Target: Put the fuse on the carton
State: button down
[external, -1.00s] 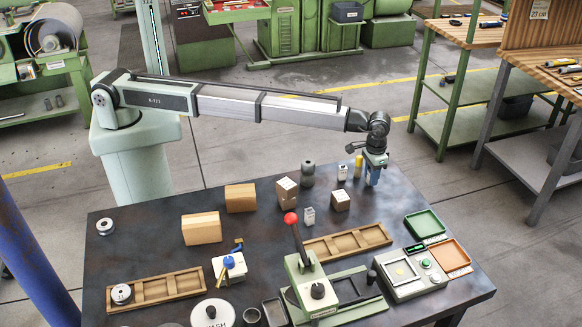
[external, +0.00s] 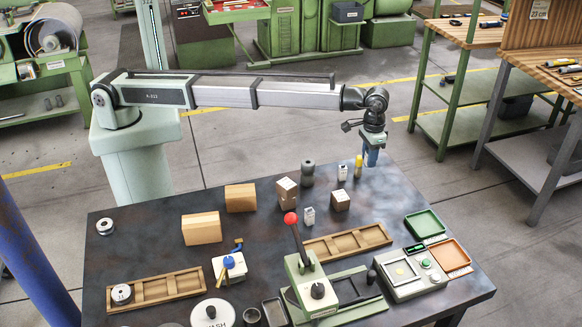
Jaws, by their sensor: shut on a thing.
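My gripper (external: 372,157) hangs above the back right corner of the table, pointing down. It is shut on a small blue piece, which I take to be the fuse; the fingers and the piece are hard to tell apart at this size. The piece is clear of the tabletop. Two brown boxes with pale tops stand left of the gripper: a taller one (external: 287,190) and a lower one (external: 340,201). Either may be the carton; I cannot tell which. Nothing visible sits on top of either box.
A yellow cylinder (external: 358,167) and a small white block (external: 342,172) stand close to the gripper. A red-knobbed lever press (external: 305,262) rises in front.

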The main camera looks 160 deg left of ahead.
jog(key=w+d+r, duration=0.1)
jog(key=w+d, duration=0.2)
jog(key=d, duration=0.4)
jog(key=w+d+r, duration=0.2)
jog(key=d, duration=0.5)
notch_tip(320, 180, up, 4)
jog(key=f, duration=0.1)
send_over(201, 220)
jog(key=shift+f, duration=4.45)
jog(key=shift+f, duration=0.1)
jog(key=c, duration=0.8)
grip_release()
notch_tip(201, 220, up, 12)
